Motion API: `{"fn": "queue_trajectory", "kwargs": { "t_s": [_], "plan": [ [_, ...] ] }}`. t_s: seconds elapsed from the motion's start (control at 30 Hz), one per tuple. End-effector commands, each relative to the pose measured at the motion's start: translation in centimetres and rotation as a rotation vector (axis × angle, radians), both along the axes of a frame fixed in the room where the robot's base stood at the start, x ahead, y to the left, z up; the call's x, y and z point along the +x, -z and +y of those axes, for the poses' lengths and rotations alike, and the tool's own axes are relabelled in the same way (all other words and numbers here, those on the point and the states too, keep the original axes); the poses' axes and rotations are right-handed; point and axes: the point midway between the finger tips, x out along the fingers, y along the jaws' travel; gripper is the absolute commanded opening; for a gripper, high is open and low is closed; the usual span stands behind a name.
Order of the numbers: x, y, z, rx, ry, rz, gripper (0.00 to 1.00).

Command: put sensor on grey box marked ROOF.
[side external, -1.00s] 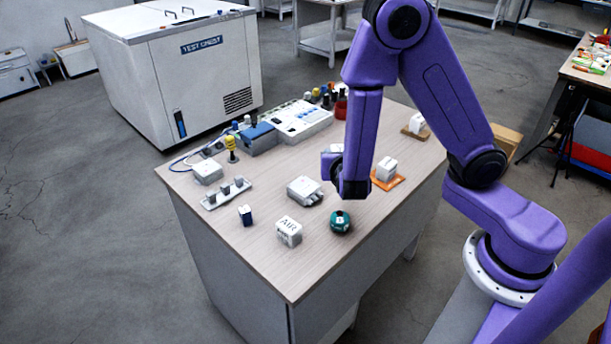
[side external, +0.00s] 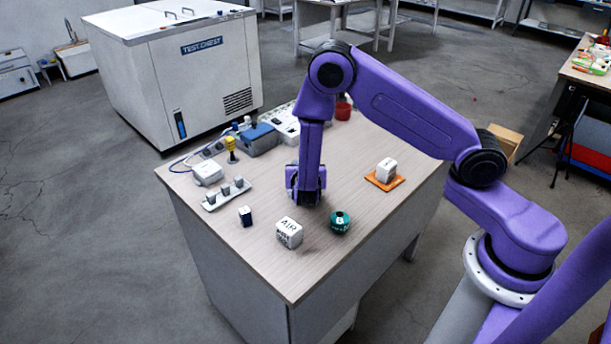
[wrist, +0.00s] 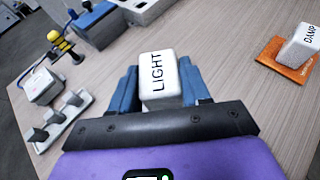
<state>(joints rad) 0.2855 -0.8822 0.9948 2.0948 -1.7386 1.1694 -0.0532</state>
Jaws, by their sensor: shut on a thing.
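My gripper (side external: 306,192) is low over the middle of the table. In the wrist view, its two blue fingers (wrist: 160,92) are shut on a white block marked LIGHT (wrist: 158,72), with the lettering facing the camera. The side view does not show this block clearly; my gripper covers it. No box with a readable ROOF mark shows. The grey box seen earlier in mid-table is now hidden behind my gripper, and I cannot tell whether the LIGHT block touches it.
A white block marked DAMP (wrist: 302,45) sits on an orange mat (side external: 372,183) at the right. A white AIR block (side external: 289,232), a green round piece (side external: 340,222) and a dark blue block (side external: 245,215) stand near the front. A strip with grey pegs (side external: 222,196) lies left.

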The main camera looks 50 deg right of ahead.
Motion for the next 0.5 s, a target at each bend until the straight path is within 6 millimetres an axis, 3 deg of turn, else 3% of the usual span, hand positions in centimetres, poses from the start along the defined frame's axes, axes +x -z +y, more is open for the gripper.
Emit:
{"fn": "queue_trajectory", "kwargs": {
  "t_s": [0.2,0.5],
  "plan": [
    [-0.1,2.4,0.0,-0.003,-0.002,0.003,0.15],
    [-0.1,2.7,0.0,-0.001,-0.002,0.001,0.15]
  ]
}}
